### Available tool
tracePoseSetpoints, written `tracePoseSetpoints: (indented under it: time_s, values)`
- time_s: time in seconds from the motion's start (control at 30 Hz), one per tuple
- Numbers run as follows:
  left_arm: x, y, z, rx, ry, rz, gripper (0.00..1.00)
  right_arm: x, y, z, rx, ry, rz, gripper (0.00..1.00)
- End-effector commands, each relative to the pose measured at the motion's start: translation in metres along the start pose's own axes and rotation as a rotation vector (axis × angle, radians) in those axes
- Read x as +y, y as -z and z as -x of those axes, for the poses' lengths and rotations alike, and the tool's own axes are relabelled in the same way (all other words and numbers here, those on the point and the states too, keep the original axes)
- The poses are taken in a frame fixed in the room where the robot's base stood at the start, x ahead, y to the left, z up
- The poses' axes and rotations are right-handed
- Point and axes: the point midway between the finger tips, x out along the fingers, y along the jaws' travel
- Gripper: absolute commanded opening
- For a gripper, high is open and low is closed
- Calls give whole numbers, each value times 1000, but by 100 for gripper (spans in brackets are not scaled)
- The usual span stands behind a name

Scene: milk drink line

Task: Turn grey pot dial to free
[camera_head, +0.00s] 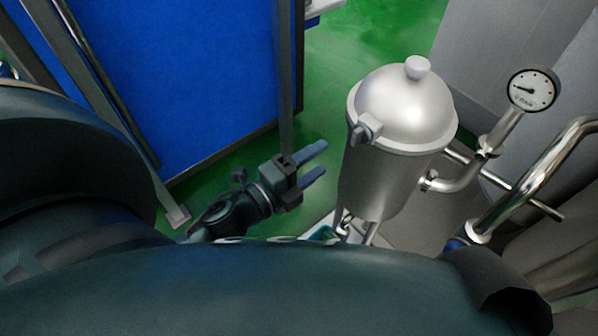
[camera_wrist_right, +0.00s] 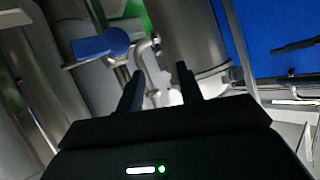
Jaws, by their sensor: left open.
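The steel pot (camera_head: 395,170) with a domed lid stands right of centre in the head view. A small grey dial-like fitting (camera_head: 366,130) sits at the left of its rim; I cannot read its setting. My left gripper (camera_head: 320,160) is open and empty, left of the pot and below the fitting, fingers pointing right. A gap shows between its fingertips and the pot. My right gripper (camera_wrist_right: 158,84) shows only in the right wrist view, its two dark fingers apart with nothing clearly between them. The dial cannot be made out in the wrist view.
A round gauge (camera_head: 532,90) and bent steel pipes (camera_head: 530,185) stand right of the pot. A blue panel (camera_head: 190,70) is at the left. Green floor (camera_head: 335,80) lies between. A blue handle (camera_wrist_right: 103,44) shows by pipes in the wrist view.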

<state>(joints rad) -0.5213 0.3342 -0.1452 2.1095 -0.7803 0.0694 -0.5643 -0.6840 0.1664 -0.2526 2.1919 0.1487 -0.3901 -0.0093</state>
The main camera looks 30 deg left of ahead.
Motion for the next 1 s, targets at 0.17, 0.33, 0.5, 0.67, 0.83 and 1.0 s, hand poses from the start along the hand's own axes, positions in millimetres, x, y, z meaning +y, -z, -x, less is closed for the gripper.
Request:
tracePoseSetpoints:
  time_s: [0.17, 0.33, 0.5, 0.67, 0.83, 1.0]
  values:
    - [1, 0, 26, -1, -1, 2, 59, 1, 0, 2, 14, -5, 2, 36]
    - [0, 0, 36, 0, 1, 1, 59, 1, 1, 6, 22, -6, 1, 36]
    - [-1, 0, 38, 0, 1, 0, 59, 1, 3, 7, 28, -7, 2, 36]
    - [0, 0, 38, 0, 1, 0, 59, 1, 3, 6, 27, -8, 2, 36]
    - [0, 0, 37, 0, 1, 0, 59, 2, 1, 6, 23, -8, 3, 36]
    - [-14, 0, 37, 0, 1, 0, 59, 0, 11, 11, 16, -12, 9, 36]
